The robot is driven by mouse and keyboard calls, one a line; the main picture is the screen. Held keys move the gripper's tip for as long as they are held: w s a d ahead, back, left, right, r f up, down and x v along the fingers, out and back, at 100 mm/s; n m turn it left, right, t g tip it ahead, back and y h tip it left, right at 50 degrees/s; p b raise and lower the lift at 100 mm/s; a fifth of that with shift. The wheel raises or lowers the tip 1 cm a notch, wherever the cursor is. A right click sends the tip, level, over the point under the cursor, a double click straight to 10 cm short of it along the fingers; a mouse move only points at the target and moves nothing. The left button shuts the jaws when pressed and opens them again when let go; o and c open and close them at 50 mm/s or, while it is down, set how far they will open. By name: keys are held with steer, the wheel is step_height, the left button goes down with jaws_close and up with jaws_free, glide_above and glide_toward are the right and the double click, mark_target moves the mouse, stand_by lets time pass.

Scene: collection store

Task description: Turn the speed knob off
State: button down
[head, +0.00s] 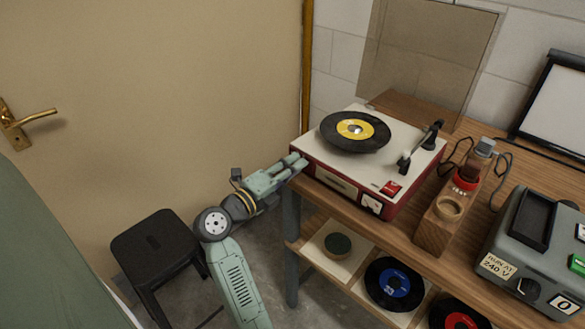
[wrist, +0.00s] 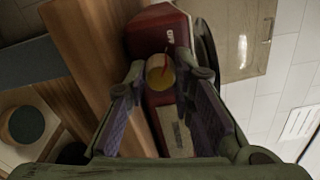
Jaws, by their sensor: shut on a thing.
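The record player (head: 330,176) has a cream top and red sides and stands on the wooden table. My gripper (head: 299,162) is at the left end of its red front. In the wrist view my gripper (wrist: 160,68) has its two fingertips on either side of a round brass-coloured speed knob (wrist: 159,77), shut on it. A thin red pointer line shows at the knob, and a small white label (wrist: 170,37), apparently reading OFF, is on the red panel beyond it. The knob is hidden behind the gripper in the head view.
A black record with a yellow label (head: 356,129) lies on the platter beside the tonearm (head: 420,146). A clear lid (head: 424,60) stands raised. A grey device (head: 527,250) and wooden block (head: 440,229) stand right. A black stool (head: 155,248) is at left.

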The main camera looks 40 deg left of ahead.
steer(key=shift+n, duration=0.3)
steer(key=c, duration=1.4)
jaws_free()
steer(key=shift+o, duration=0.2)
steer(key=shift+f, duration=0.1)
steer(key=shift+s, duration=0.15)
steer(key=s, duration=0.7)
steer(key=shift+s+a+r, duration=0.2)
steer(key=shift+s+a, duration=0.1)
steer(key=shift+s, duration=0.1)
